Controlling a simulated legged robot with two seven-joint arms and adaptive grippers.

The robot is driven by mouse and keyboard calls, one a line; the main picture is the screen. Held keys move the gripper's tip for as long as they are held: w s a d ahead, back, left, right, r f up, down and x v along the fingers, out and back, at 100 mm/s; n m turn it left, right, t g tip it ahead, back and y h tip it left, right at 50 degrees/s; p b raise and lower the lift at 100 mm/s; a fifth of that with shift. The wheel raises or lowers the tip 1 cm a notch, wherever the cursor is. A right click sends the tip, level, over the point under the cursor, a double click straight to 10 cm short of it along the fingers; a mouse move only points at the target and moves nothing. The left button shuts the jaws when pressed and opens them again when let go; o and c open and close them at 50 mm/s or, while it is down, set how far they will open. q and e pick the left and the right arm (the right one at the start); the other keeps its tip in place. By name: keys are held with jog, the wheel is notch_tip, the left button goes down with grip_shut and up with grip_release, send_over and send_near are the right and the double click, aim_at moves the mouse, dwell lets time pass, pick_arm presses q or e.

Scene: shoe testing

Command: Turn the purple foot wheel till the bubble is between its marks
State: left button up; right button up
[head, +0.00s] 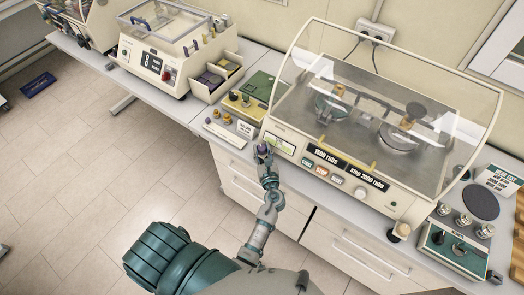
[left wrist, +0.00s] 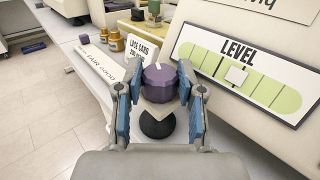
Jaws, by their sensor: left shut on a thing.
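The purple foot wheel (left wrist: 160,82) has a white line on its top and stands on a dark round foot (left wrist: 156,124). It shows small in the head view (head: 262,148), at the front left corner of the rub machine (head: 330,165). My left gripper (left wrist: 160,92) is shut on the wheel, with a blue-padded finger on either side. The level (left wrist: 238,70) is a green strip on the machine's front. My right gripper is not in view.
A lace card (left wrist: 140,50) and small brass-coloured bottles (left wrist: 116,41) stand left of the wheel. The machine's front panel (left wrist: 220,110) is close on the right. A teal control box (head: 452,248) sits at the bench's right. The floor left of the bench is mostly clear.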

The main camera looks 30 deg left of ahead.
pick_arm(q)
jog(key=shift+f, duration=0.35)
jog(key=o, duration=1)
jog(key=shift+o, duration=0.8)
jog(key=shift+r, duration=0.2)
jog(key=shift+d, duration=0.15)
jog(key=v, duration=0.8)
